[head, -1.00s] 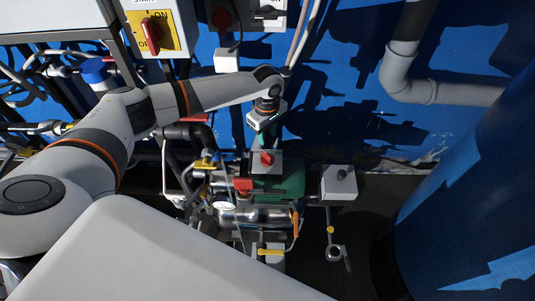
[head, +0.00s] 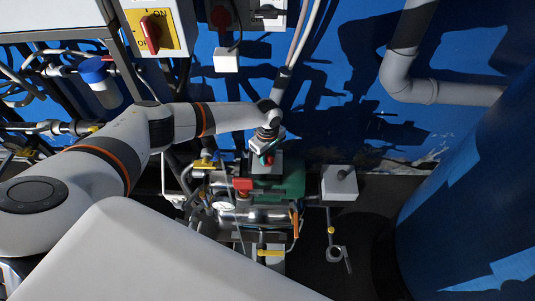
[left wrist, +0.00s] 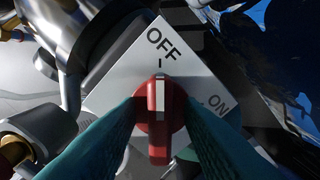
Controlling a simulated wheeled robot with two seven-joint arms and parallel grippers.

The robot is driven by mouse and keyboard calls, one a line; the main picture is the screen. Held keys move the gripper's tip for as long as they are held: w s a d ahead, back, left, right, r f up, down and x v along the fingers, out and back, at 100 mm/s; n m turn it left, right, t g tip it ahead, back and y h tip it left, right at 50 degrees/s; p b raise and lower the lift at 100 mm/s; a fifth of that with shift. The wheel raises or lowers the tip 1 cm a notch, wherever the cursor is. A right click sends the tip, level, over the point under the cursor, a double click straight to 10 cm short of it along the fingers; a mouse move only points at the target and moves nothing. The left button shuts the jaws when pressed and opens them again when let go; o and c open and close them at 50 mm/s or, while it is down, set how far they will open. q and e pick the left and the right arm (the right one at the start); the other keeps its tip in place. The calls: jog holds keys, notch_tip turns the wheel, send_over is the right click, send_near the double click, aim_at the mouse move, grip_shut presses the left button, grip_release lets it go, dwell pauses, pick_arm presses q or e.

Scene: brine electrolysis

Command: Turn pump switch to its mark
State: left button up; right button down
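The pump switch (left wrist: 158,145) is a red knob with a white stripe on a pale plate (left wrist: 120,82) marked OFF and ON. Its stripe points to the OFF line; ON is to the right. In the head view the knob (head: 269,161) is small and partly covered. My left gripper (left wrist: 161,108) has its teal fingers on both sides of the knob's grip bar, with gaps showing between bar and fingers. In the head view the left gripper (head: 265,154) is right over the switch box. My right gripper is in neither view.
The green pump motor (head: 292,186) and steel piping surround the switch. A grey box with a dark knob (head: 339,183) stands to the right. A yellow-plated red ON/OFF switch (head: 150,32) is on the upper left wall panel. A big blue tank (head: 465,205) fills the right side.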

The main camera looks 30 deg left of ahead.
pick_arm(q)
grip_shut()
